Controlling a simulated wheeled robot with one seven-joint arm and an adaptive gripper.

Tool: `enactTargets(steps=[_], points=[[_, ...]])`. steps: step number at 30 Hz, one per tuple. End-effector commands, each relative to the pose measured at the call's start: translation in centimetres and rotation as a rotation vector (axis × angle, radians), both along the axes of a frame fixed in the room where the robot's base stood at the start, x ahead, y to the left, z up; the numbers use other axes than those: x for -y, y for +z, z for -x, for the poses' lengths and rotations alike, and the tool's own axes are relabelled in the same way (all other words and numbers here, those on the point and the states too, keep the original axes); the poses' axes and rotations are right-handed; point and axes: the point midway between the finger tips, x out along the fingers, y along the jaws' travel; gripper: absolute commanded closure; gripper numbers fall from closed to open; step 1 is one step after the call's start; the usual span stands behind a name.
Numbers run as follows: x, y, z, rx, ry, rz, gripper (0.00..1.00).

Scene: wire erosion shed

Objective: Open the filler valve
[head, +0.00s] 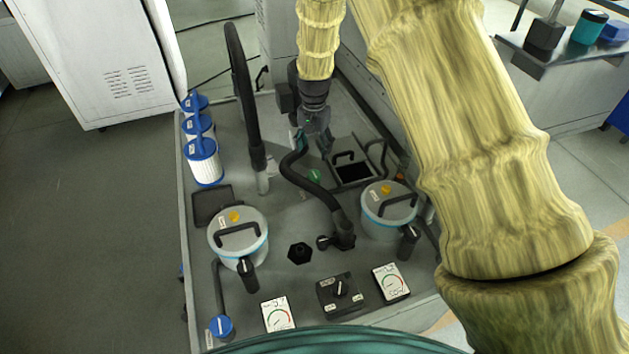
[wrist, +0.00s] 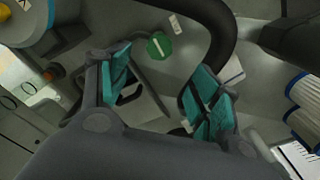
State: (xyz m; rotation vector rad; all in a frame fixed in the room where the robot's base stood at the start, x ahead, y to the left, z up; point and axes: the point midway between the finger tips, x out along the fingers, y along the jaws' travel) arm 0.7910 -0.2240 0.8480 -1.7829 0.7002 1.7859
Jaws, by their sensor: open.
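A round green knob (head: 314,175) with a pale line across it sits low on the grey bench top, beside a black hose. It also shows in the wrist view (wrist: 159,46), with a small white label (wrist: 176,24) near it, too small to read. I cannot tell from lettering whether it is the filler valve. A blue round knob (head: 221,327) stands at the bench's front left corner. My gripper (head: 315,143) is open and empty, with teal finger pads. In the wrist view (wrist: 155,75) the green knob shows beyond the fingertips, between them, apart from both.
A black hose (head: 308,184) curves close beside my gripper, and another black hose (head: 240,85) rises at left. Two lidded canisters (head: 238,255) (head: 375,212) stand on the bench. White and blue filters (head: 204,168) line the left edge. A handled opening (head: 352,172) lies right of the green knob.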

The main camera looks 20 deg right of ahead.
Motion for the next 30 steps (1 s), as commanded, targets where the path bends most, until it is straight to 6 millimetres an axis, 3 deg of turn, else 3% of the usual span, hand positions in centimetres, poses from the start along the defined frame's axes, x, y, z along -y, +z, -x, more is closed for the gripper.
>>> enactTargets(steps=[8, 30], points=[[0.1, -1.5, 0.0, 0.0, -0.001, 0.0, 0.36], [0.2, -10.5, 0.1, 0.0, -0.003, 0.0, 0.36]])
